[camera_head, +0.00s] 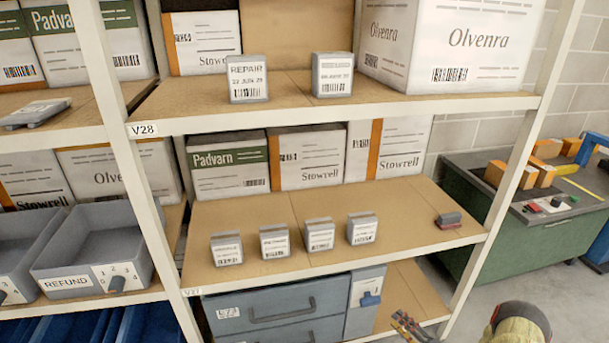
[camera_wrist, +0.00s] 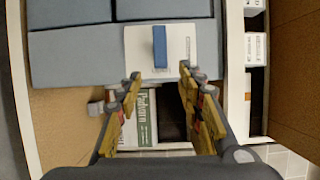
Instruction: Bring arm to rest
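My gripper (camera_head: 408,327) shows at the bottom edge of the head view, in front of the lower shelf bay and right of the grey drawer unit. In the wrist view my gripper (camera_wrist: 160,78) has its two yellow-and-dark fingers spread apart, with nothing between them. Beyond the fingertips is a white panel with a blue lever (camera_wrist: 160,47). The blue lever also shows in the head view (camera_head: 370,299). My yellow and dark arm part (camera_head: 517,325) shows at the bottom right; most of the arm is out of view.
The grey drawer unit (camera_head: 283,310) stands in the lower bay. The middle shelf (camera_head: 390,205) holds several small grey label blocks and a red-and-grey item (camera_head: 448,220). A rack upright (camera_head: 520,150) stands close by. A green workbench (camera_head: 540,240) is at right, with bare floor before it.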

